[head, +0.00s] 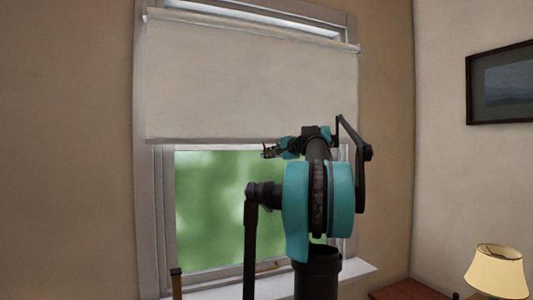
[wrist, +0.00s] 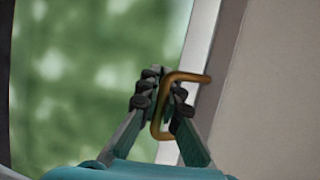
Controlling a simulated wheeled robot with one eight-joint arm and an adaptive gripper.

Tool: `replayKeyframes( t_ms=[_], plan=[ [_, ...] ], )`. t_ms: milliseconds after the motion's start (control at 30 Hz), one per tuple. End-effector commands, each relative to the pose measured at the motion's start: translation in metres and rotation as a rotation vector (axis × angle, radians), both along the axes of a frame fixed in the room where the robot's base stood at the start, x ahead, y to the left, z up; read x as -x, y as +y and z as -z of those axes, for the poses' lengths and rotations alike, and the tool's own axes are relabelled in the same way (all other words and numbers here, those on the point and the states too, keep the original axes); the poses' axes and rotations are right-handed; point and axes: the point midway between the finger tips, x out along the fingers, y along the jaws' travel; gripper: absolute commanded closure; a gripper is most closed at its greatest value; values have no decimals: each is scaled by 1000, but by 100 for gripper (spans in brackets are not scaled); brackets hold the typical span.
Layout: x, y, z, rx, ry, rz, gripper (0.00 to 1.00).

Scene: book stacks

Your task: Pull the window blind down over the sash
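The cream window blind (head: 250,80) hangs flat over the upper half of the window, its bottom edge level and the glass below uncovered. The lower sash (head: 215,276) shows beneath, with a small brass handle (head: 268,267) on its bottom rail. In the wrist view, a bent brass pull (wrist: 158,118) stands at the blind's pale bottom bar (wrist: 200,50), and the blind cloth (wrist: 275,90) fills the right side. In the head view my gripper (head: 268,152) is just below the blind's bottom edge.
My arm hides part of the window's right side and sill. A lit table lamp (head: 498,272) stands at the lower right by a reddish wooden top (head: 405,290). A framed picture (head: 500,83) hangs on the right wall. The glass (head: 215,205) at left is unobstructed.

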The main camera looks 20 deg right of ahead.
Motion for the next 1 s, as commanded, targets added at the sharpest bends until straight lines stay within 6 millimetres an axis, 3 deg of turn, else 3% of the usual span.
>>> replayKeyframes(
  t_ms=[267,1000],
  plan=[
    [1,0,65,1,1,0,100],
    [0,0,330,0,1,0,100]
  ],
)
